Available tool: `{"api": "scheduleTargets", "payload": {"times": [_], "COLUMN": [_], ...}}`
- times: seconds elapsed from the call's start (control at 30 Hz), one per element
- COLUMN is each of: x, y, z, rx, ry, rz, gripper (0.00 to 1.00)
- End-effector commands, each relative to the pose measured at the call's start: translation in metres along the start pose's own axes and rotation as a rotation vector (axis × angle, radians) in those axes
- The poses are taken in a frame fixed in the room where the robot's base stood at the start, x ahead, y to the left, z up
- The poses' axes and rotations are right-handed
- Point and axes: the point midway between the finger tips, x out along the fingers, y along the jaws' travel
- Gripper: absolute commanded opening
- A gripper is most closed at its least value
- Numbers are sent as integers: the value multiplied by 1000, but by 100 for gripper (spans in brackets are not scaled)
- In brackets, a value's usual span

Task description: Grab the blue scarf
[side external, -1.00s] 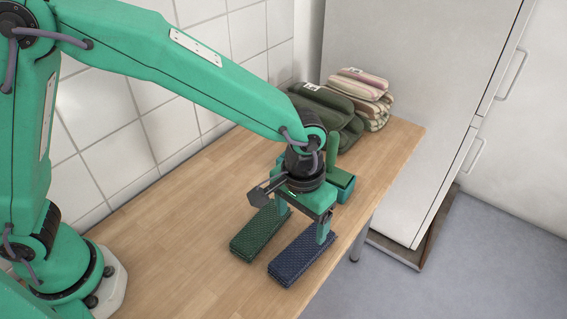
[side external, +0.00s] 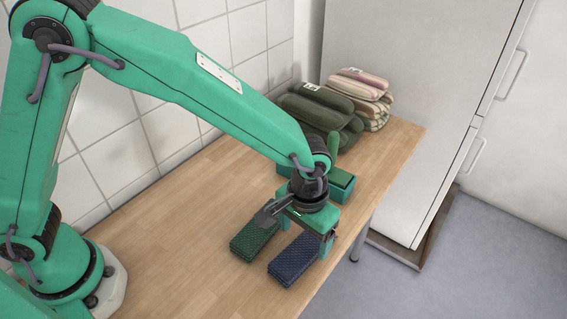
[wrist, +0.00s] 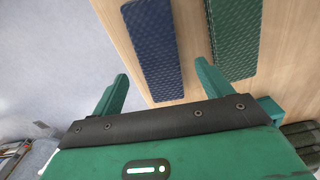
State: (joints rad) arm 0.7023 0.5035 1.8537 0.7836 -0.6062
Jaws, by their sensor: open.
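The blue scarf (side external: 291,262) is a dark blue, textured, folded oblong lying flat on the wooden table. It also shows in the wrist view (wrist: 152,42). My gripper (side external: 306,238) is open and empty, pointing down over the scarf's far end. In the wrist view its fingers (wrist: 162,76) stand wide apart, with the scarf's near end between them in the picture. I cannot tell how high the fingertips are above the table.
A dark green folded scarf (side external: 254,238) lies close left of the blue one, with a narrow gap. A teal box (side external: 342,190) stands just behind my gripper. Green folded textiles (side external: 310,112) and a striped stack (side external: 372,112) lie farther back. The table's right edge is close.

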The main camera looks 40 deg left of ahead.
Motion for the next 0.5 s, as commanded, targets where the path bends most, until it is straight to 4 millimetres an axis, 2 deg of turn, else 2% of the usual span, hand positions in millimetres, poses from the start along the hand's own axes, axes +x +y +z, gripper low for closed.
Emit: {"api": "scheduleTargets", "payload": {"times": [0.3,0.5], "x": [34,48], "y": [0,0], "z": [0,0], "rx": [0,0], "ry": [-3,-2], "rz": [-2,-2], "gripper": [78,78]}}
